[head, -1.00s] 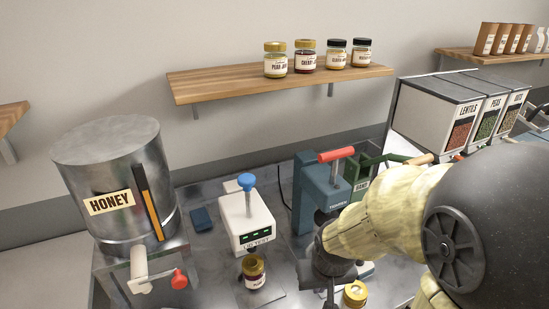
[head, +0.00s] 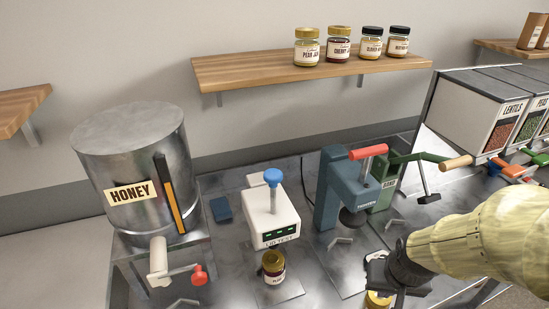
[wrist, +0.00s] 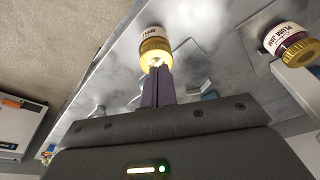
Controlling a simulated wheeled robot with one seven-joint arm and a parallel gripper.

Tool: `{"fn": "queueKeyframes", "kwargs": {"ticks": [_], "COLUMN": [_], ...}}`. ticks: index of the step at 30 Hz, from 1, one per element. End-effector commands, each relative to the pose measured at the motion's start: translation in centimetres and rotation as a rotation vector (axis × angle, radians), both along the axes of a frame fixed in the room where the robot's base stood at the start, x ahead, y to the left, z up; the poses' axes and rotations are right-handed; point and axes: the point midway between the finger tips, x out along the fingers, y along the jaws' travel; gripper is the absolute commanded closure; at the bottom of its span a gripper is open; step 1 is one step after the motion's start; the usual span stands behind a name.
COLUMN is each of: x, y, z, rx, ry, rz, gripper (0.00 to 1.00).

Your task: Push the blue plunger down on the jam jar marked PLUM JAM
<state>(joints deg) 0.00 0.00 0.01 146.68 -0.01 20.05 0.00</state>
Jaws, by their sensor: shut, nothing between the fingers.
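The blue plunger (head: 272,177) stands raised on a thin rod above the white lid test box (head: 272,222). A gold-lidded jar (head: 273,268) stands in front of the box, its label reading PLUM. That second jar shows partly at the bottom edge of the head view (head: 377,300). My gripper is well right of the plunger.
A honey drum (head: 135,180) with a red-handled tap stands left. A blue-grey press (head: 342,188) with a red handle stands between the test box and my arm. A dark blue block (head: 221,209) lies left of the box. A wooden shelf (head: 300,70) with several jars hangs behind.

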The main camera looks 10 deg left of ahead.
Motion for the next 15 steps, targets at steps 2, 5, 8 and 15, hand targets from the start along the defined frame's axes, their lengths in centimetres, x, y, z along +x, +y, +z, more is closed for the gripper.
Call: {"fn": "queueKeyframes", "kwargs": {"ticks": [2, 5, 8, 15], "x": [0.0, 0.4, 1.5, 6.8], "y": [0.0, 0.2, 0.9, 6.1], "z": [0.0, 0.5, 1.9, 10.0], "rx": [0.000, 0.000, 0.000, -0.009], "ry": [0.000, 0.001, 0.007, 0.056], "rz": [0.000, 0.007, 0.030, 0.160], "gripper": [1.00, 1.00, 1.00, 1.00]}}
